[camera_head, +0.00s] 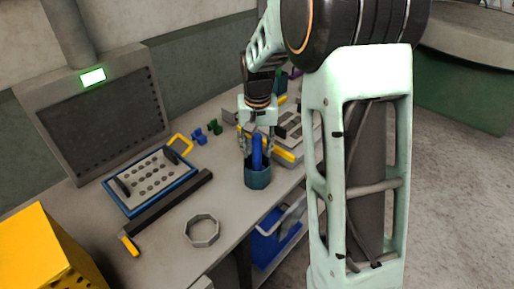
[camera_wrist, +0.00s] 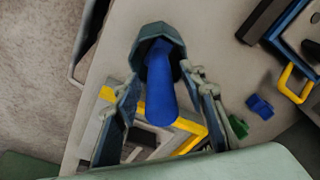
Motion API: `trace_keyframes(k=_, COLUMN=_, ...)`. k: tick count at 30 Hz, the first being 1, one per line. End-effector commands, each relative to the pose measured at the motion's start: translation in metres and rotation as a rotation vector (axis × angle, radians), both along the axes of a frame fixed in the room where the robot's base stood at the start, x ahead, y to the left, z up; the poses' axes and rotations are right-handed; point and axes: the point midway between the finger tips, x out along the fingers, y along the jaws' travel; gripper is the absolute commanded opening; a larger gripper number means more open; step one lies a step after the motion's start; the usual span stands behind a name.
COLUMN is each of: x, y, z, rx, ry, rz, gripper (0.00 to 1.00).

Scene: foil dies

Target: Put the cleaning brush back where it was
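A blue handle (camera_head: 257,152), which looks like the cleaning brush, stands roughly upright in a teal faceted cup (camera_head: 258,179) on the bench. The wrist view shows the same blue handle (camera_wrist: 160,100) pointing toward the camera, its lower end inside the cup (camera_wrist: 155,36). Any bristles are hidden. My gripper (camera_head: 256,139) is above the cup, pointing down. In the wrist view the fingers of my gripper (camera_wrist: 163,85) are spread on both sides of the handle, with visible gaps beside it. The gripper looks open and holds nothing.
A blue-framed tray (camera_head: 150,181), a black bar with a yellow end (camera_head: 168,201) and a grey ring (camera_head: 202,231) lie left of the cup. Small blue and green pieces (camera_head: 207,132) lie behind. A yellow-edged grey device (camera_head: 285,153) stands close behind the cup. The bench's front edge is near.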

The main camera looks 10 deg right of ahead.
Motion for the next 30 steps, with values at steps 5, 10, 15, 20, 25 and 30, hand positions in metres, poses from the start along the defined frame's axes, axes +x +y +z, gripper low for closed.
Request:
trace_keyframes(k=5, x=0.0, y=0.0, z=0.001, rx=0.0, ry=0.0, rz=0.0, gripper=0.38)
trace_keyframes(k=10, x=0.0, y=0.0, z=0.013, rx=0.0, ry=-0.005, rz=0.0, gripper=0.38)
trace_keyframes(k=15, x=-0.004, y=0.001, z=0.047, rx=0.0, ry=-0.006, rz=0.0, gripper=0.38)
trace_keyframes(k=20, x=-0.008, y=0.001, z=0.082, rx=0.0, ry=-0.005, rz=0.0, gripper=0.38)
trace_keyframes(k=25, x=-0.012, y=0.002, z=0.109, rx=0.0, ry=-0.004, rz=0.0, gripper=0.38)
trace_keyframes(k=30, x=-0.014, y=0.002, z=0.121, rx=0.0, ry=-0.001, rz=0.0, gripper=0.38)
